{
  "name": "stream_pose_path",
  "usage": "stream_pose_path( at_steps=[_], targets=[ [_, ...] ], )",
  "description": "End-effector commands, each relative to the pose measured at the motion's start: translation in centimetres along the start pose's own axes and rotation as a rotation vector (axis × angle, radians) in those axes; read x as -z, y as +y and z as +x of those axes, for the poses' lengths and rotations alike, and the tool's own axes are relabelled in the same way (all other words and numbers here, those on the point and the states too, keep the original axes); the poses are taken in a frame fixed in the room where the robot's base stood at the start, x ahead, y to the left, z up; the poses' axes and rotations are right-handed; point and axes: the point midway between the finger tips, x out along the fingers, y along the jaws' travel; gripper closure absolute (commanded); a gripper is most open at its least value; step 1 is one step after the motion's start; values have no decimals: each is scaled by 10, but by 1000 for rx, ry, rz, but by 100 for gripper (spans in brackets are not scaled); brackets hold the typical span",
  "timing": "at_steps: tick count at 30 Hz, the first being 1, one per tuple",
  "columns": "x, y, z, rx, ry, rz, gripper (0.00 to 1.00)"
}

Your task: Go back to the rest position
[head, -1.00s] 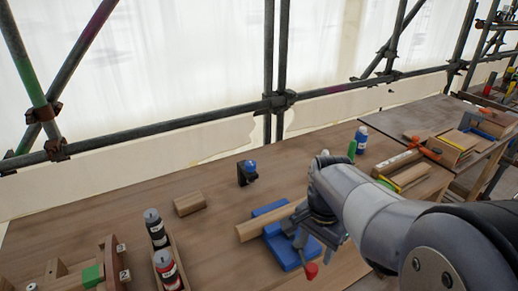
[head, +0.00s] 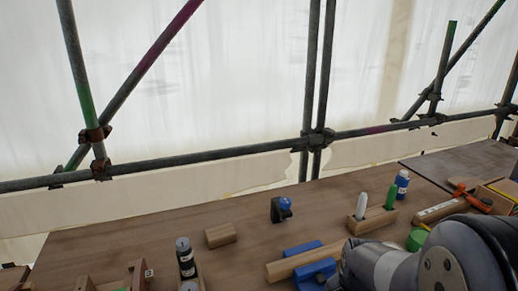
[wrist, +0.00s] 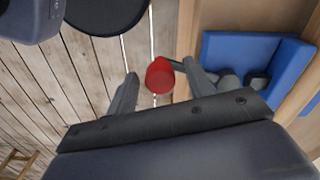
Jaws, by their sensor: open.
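My gripper (wrist: 160,70) shows in the wrist view with its two fingers apart. A red knob (wrist: 160,77) shows between the fingers, and no finger visibly grips it. In the head view my arm enters at the lower right, and the gripper itself is out of sight. A blue vise (head: 316,272) with a wooden bar (head: 290,265) in it stands on the workbench beside my arm. Blue vise parts (wrist: 250,65) also show at the right of the wrist view.
On the workbench (head: 130,240) are a wooden block (head: 220,235), a small black stand with a blue top (head: 281,209), bottles and a wooden holder (head: 372,220). Scaffold tubes (head: 200,157) run behind the bench. Wooden floor planks (wrist: 90,75) show in the wrist view.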

Motion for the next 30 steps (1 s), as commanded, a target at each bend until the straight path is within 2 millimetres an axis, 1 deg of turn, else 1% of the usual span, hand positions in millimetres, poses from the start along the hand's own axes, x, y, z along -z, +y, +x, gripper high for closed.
stream_pose_path(
  at_steps=[5, 8, 21, 22, 23, 24, 30],
  targets=[
    [0, -1, -7, 2, 2, 28, 50],
    [0, -2, -21, 4, 4, 28, 50],
    [0, -2, -109, 4, 4, 27, 50],
    [-1, -1, -112, 3, 2, 27, 50],
    [-2, 0, -98, -4, -4, 27, 50],
    [-2, 0, -89, -5, -5, 27, 50],
    [-2, 0, -48, -4, -4, 27, 50]
  ],
)
